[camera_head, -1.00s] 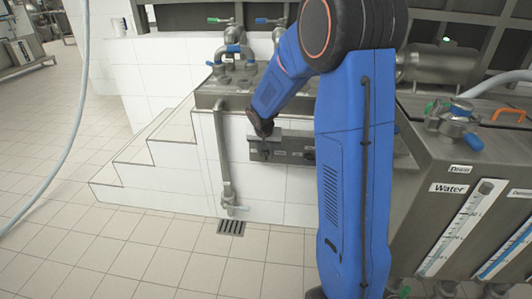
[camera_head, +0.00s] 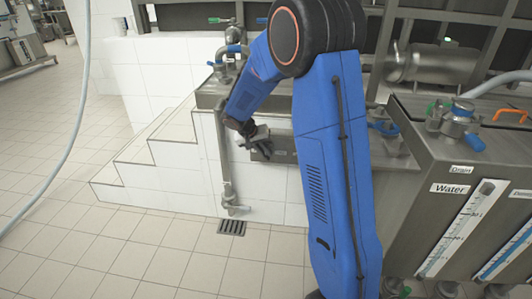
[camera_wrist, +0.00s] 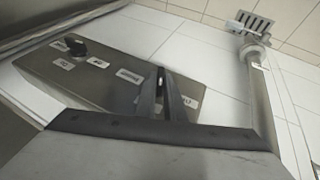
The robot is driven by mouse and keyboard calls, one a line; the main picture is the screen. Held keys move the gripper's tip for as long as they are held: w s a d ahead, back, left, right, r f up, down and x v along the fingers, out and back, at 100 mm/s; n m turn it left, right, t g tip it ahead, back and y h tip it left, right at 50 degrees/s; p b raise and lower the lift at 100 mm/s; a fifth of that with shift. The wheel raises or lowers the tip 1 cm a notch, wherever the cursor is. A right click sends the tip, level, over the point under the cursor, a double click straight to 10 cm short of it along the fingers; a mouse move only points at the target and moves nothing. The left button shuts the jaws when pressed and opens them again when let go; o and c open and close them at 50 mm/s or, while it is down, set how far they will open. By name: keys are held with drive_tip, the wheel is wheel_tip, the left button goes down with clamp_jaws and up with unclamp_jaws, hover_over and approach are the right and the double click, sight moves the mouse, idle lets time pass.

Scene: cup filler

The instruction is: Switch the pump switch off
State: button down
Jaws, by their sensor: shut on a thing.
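The grey metal switch panel (camera_head: 285,153) is mounted on the white tiled wall, partly hidden behind my arm. In the wrist view the panel (camera_wrist: 105,88) appears tilted, with small white labels too blurred to read surely. My gripper (camera_wrist: 163,90) is at the panel face, its two dark fingers shut on a small dark switch knob (camera_wrist: 160,77), which they mostly hide. I cannot read the switch's position. In the head view my gripper (camera_head: 250,132) is at the panel's left part. Another black knob (camera_wrist: 75,47) stands free on the panel's other end in the wrist view.
A vertical pipe with a valve (camera_head: 229,198) runs down the wall left of the panel, above a floor drain (camera_head: 232,227). White tiled steps (camera_head: 150,165) stand to the left. A metal tank with a Water gauge (camera_head: 460,225) is at the right. Floor at the left is clear.

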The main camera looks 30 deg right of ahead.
drive_tip(key=n+g+h, duration=0.1)
drive_tip(key=h, duration=0.2)
drive_tip(key=a+f+n+g+h, duration=0.1)
drive_tip(key=g+h, duration=0.1)
drive_tip(key=h, duration=0.2)
drive_tip(key=f+n+g+h, duration=0.1)
drive_tip(key=g+h, duration=0.1)
drive_tip(key=h, duration=0.2)
drive_tip(key=shift+w+a+f+n, duration=0.1)
drive_tip(key=shift+w+a+n, duration=0.05)
drive_tip(key=shift+w+n, duration=0.2)
drive_tip(key=shift+h, duration=0.5)
drive_tip(key=c, duration=1.8)
unclamp_jaws()
drive_tip(key=shift+c, duration=0.2)
drive_tip(key=w+a, duration=0.1)
drive_tip(key=a, duration=0.7)
drive_tip(key=w+a, duration=0.2)
drive_tip(key=a, duration=0.7)
drive_tip(key=shift+w+f, duration=0.15)
drive_tip(key=shift+w, duration=0.15)
